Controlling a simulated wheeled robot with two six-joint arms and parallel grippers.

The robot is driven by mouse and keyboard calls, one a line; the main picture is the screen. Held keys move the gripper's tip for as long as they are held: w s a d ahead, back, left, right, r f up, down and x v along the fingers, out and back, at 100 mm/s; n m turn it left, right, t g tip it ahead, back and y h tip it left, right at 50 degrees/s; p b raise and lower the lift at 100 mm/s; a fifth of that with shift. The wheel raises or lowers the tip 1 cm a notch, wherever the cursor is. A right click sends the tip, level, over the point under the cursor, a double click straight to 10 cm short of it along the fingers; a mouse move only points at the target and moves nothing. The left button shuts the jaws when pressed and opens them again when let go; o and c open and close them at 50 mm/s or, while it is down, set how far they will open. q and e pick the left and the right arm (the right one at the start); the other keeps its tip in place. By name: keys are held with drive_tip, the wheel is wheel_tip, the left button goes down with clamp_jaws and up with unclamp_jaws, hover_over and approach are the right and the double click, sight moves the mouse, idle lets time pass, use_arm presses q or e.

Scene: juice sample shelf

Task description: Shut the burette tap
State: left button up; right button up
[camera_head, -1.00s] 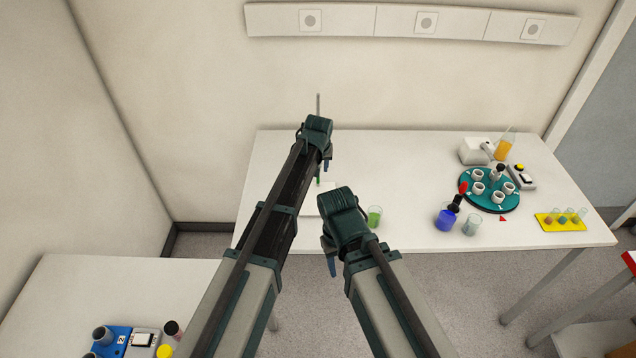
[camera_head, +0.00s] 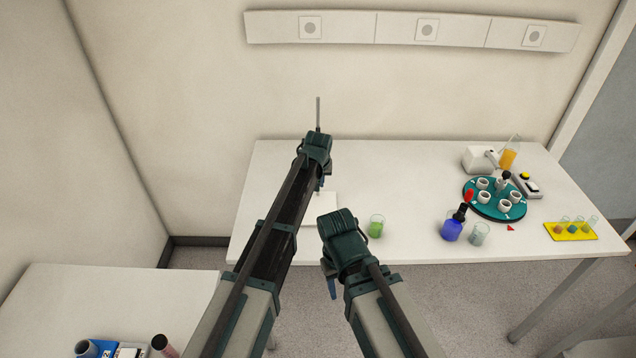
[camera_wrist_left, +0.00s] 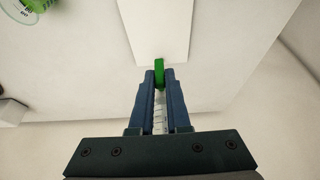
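The burette stands at the back of the table. In the left wrist view its graduated tube (camera_wrist_left: 158,115) shows between my fingers, and its green tap (camera_wrist_left: 159,73) lies between the fingertips of my left gripper (camera_wrist_left: 160,78). The fingers are close on both sides of the tap; whether they press on it I cannot tell. In the head view my left gripper (camera_head: 320,184) hides the tap and most of the burette; a thin upright rod (camera_head: 318,113) shows above. My right gripper (camera_head: 331,287) hangs in front of the table edge, its fingertip opening unclear.
A white base plate (camera_head: 325,203) lies under the burette. A beaker of green liquid (camera_head: 376,228) stands right of it. Further right are a blue bottle (camera_head: 451,230), a glass beaker (camera_head: 479,235), a teal carousel (camera_head: 484,209) and a yellow rack (camera_head: 571,232).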

use_arm(q)
clamp_jaws()
drive_tip(key=shift+a+h, duration=0.1)
drive_tip(key=shift+h, duration=0.2)
drive_tip(key=shift+s+a+f+n+t+h+b, duration=0.1)
drive_tip(key=shift+a+f+n+t+h+b, duration=0.45)
drive_tip(key=shift+h+b, duration=2.7)
drive_tip(key=shift+w+f+n+t+h+b, duration=0.2)
drive_tip(key=shift+n+h+b, duration=0.7)
drive_tip(key=shift+h+b, duration=2.3)
drive_tip(key=shift+s+a+f+n+t+h+b, duration=0.2)
drive_tip(key=shift+a+f+n+t+h+b, duration=0.9)
drive_tip(key=shift+b, duration=3.8)
drive_tip(key=shift+d+r+m+g+h, duration=0.35)
drive_tip(key=shift+d+r+g+h, duration=0.25)
drive_tip(key=shift+d+r, duration=0.25)
drive_tip(key=o, duration=0.6)
unclamp_jaws()
